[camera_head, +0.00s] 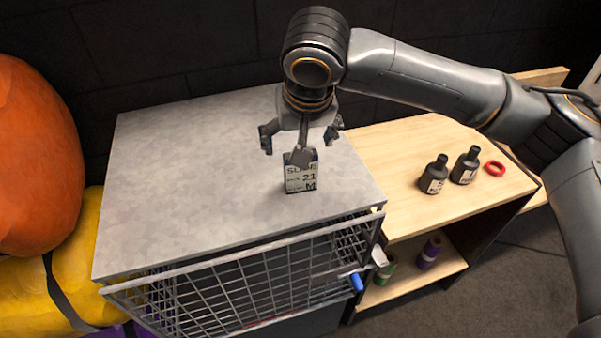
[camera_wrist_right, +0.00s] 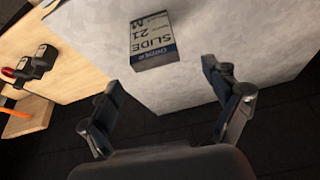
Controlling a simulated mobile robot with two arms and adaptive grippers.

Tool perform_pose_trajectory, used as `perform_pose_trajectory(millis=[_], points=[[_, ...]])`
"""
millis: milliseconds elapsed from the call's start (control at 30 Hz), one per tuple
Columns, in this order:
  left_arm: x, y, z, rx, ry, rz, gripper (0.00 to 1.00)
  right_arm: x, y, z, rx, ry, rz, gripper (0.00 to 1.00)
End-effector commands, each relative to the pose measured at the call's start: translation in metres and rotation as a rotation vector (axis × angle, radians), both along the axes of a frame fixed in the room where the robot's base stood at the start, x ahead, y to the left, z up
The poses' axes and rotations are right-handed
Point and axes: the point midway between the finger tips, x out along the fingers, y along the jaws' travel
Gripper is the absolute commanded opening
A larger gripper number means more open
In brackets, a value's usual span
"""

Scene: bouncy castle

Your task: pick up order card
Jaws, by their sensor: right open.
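The order card (camera_head: 301,178) is a small block-like card with dark print reading "SLIDE 21 M". It stands on the grey top of the wire cage (camera_head: 170,170), near the right front part. It also shows in the right wrist view (camera_wrist_right: 154,42), ahead of the fingers and apart from them. My right gripper (camera_head: 303,145) is open and empty, just behind and above the card in the head view. In the right wrist view its two fingers (camera_wrist_right: 170,90) are spread wide below the card. My left gripper is in neither view.
A wooden shelf (camera_head: 395,150) stands right of the cage, with two dark bottles (camera_head: 434,175) and a red ring (camera_head: 495,168) on top. Spools (camera_head: 430,250) sit on its lower board. Orange and yellow inflatables (camera_head: 35,160) are at the left. A dark wall is behind.

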Motion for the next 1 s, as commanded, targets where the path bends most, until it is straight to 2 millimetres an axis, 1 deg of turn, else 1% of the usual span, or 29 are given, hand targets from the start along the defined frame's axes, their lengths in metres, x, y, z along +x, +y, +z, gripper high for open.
perform_pose_trajectory(millis=[100, 233, 300, 400, 633, 667, 700, 867, 900, 967, 1000], points=[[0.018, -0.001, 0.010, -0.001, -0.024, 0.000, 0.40, 0.004, -0.003, -0.010, -0.002, 0.005, -0.002, 0.89], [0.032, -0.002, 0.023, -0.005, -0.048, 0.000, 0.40, 0.011, -0.006, -0.028, -0.003, 0.004, -0.001, 0.89], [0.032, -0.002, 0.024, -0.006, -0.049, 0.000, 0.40, 0.014, -0.003, -0.038, -0.002, 0.004, 0.001, 0.89], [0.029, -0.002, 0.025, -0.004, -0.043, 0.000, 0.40, 0.017, -0.003, -0.046, -0.002, 0.002, 0.001, 0.89], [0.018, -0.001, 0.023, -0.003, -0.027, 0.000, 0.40, 0.018, -0.002, -0.049, 0.000, 0.000, 0.002, 0.89], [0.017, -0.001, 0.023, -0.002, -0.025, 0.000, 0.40, 0.018, -0.002, -0.049, 0.000, 0.001, 0.002, 0.87], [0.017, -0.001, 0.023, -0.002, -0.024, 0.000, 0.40, 0.018, -0.002, -0.049, 0.000, 0.001, 0.002, 0.79], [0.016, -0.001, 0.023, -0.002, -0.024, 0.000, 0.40, 0.018, -0.002, -0.049, -0.001, 0.001, 0.002, 0.46], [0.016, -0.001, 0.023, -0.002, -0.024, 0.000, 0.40, 0.018, -0.002, -0.049, -0.001, 0.001, 0.001, 0.38], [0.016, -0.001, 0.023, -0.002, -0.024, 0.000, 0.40, 0.018, -0.002, -0.049, -0.001, 0.001, 0.001, 0.26], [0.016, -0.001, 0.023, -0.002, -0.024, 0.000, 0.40, 0.018, -0.002, -0.049, -0.001, 0.001, 0.001, 0.17]])
